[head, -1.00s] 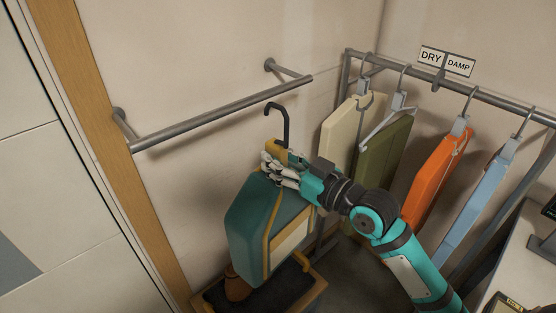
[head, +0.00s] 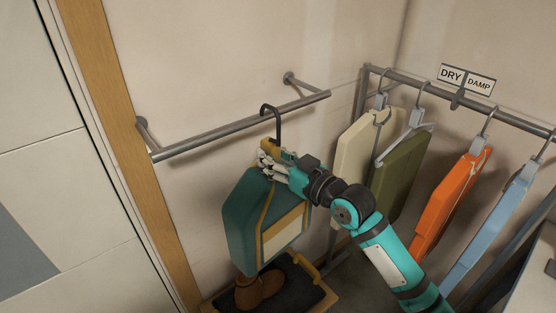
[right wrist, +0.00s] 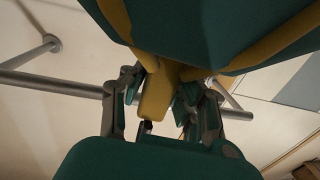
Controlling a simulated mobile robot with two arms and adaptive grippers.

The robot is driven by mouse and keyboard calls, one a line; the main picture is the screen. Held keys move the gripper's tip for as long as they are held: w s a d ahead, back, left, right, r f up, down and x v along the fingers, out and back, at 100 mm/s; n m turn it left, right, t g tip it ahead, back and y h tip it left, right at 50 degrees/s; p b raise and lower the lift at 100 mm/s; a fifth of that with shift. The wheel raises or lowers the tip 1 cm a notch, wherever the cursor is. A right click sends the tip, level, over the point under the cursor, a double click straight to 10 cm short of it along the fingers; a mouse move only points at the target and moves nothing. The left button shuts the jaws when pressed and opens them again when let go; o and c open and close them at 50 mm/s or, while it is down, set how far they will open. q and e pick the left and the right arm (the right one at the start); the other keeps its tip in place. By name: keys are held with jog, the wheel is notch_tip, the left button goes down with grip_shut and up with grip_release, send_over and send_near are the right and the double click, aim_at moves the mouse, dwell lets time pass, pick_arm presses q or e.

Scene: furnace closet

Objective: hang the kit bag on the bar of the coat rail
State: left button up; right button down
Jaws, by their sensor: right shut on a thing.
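The kit bag (head: 250,215) is dark teal with yellow trim and a pale front panel. It hangs upright from my right gripper (head: 268,160), which is shut on its yellow top. The bag and its yellow top also fill much of the right wrist view (right wrist: 155,100). A dark open hook (head: 279,128) rises from the top. In the head view the hook's curved end overlaps the bar of the wall-mounted coat rail (head: 210,135); I cannot tell whether it bears on it. My left gripper is out of view.
Right of the bag, a second rail (head: 410,84) carries cream (head: 355,145), olive (head: 405,170), orange (head: 450,200) and blue (head: 492,225) hanging items, below a DRY/DAMP sign (head: 466,80). A tray with brown boots (head: 258,290) stands below the bag. A wooden post (head: 115,120) stands left.

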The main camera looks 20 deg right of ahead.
jog(key=shift+w+a+r, duration=0.2)
jog(key=shift+w, duration=0.2)
jog(key=shift+w+a, duration=0.1)
jog(key=shift+w, duration=0.15)
jog(key=shift+w+a, duration=0.1)
jog(key=shift+w, duration=0.1)
jog(key=shift+w+a, duration=0.15)
jog(key=shift+w, duration=0.35)
jog(key=shift+w+a, duration=0.1)
jog(key=shift+w, duration=0.2)
dwell(0.4)
jog(key=shift+w+a, duration=0.25)
jog(key=shift+w, duration=0.45)
dwell(0.4)
